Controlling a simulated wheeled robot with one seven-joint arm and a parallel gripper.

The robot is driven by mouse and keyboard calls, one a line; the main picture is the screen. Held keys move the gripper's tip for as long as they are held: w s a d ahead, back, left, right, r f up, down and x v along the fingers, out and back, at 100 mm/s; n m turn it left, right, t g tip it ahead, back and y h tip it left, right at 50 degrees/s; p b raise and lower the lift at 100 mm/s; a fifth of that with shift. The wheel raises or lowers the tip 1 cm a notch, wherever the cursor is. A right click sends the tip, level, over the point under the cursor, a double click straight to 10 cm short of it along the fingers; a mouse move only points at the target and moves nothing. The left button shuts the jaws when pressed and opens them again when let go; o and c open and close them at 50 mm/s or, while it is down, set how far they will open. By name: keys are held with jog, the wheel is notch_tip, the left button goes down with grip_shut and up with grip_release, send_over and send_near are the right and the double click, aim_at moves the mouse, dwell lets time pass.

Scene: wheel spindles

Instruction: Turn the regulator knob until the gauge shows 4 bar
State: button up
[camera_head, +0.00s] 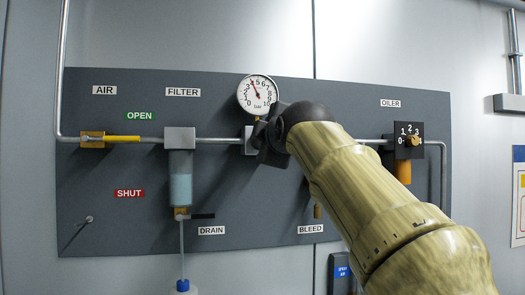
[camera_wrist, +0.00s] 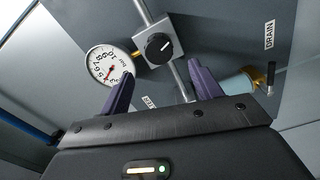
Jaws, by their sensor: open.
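The round white gauge (camera_head: 257,94) is on the panel above the pipe; its needle points up and left, close to the 4 mark. It also shows rotated in the wrist view (camera_wrist: 110,65), too small there for an exact reading. The black regulator knob (camera_wrist: 159,47) sits on a grey block (camera_wrist: 146,30) in the wrist view. In the head view my gripper hides the knob and most of the block (camera_head: 249,146). My gripper (camera_wrist: 160,76) is open and empty. In the wrist view the knob appears beyond the fingertips, not between them.
Left of the regulator are the yellow air valve lever (camera_head: 121,138) and the filter bowl (camera_head: 181,178), with a black drain lever (camera_head: 203,216) under it. The oiler dial (camera_head: 408,137) is right of my arm. The bleed fitting (camera_head: 317,211) is below.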

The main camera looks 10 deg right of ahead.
jog(key=s+b, duration=0.3)
jog(key=s, duration=0.7)
jog(key=w+f+m+g, duration=0.3)
jog(key=f, duration=0.9)
jog(key=w+d+f+m+g, duration=0.1)
jog(key=w+f+m+g, duration=0.15)
jog(key=f, duration=1.05)
jog(key=w+f+m+g, duration=0.3)
jog(key=f, duration=0.9)
jog(key=s+f+m+g, duration=0.2)
jog(key=s+f, duration=0.4)
jog(key=f, duration=0.4)
jog(key=s+f+m+g, duration=0.2)
jog(key=s+f, duration=0.4)
jog(key=f, duration=0.4)
jog(key=s+f+m+g, duration=0.2)
jog(key=s+f, duration=0.4)
jog(key=f, duration=0.3)
jog(key=shift+a+f+m+g, duration=0.3)
jog(key=shift+f+m+g, duration=0.05)
jog(key=shift+f+g, duration=0.1)
jog(key=shift+s+r, duration=0.1)
jog(key=shift+c, duration=0.4)
